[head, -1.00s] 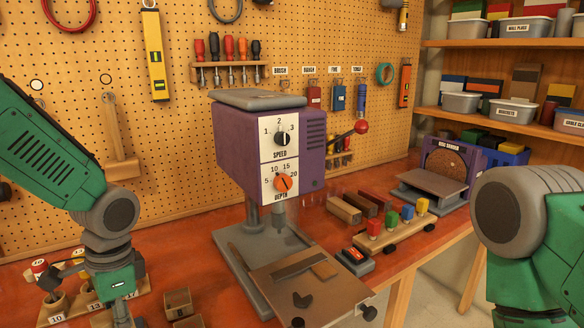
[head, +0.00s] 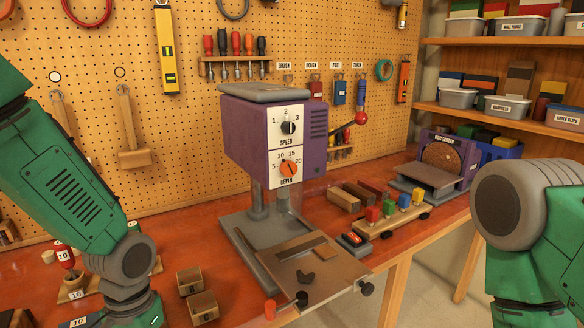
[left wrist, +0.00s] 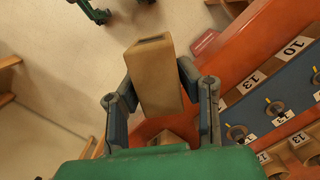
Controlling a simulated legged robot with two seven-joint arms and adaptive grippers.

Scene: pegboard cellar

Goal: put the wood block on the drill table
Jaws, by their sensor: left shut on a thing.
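A tan wood block (left wrist: 156,75) with a dark slot in its end is between the fingers of my left gripper (left wrist: 158,84) in the left wrist view. The gripper is shut on it. In the head view my left arm comes down at the lower left, and its gripper and the block are out of frame. The drill table (head: 343,268) is the flat brown plate at the front of the purple drill press (head: 245,150). A dark strip, a small tan piece and a dark curved piece lie on it. My right gripper is out of view.
Two small wooden boxes (head: 202,307) sit on the red bench left of the drill. A block train (head: 392,222), a red-and-black device (head: 353,243) and a disc sander (head: 440,165) stand right of it. Numbered holders (left wrist: 270,110) are below the left gripper.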

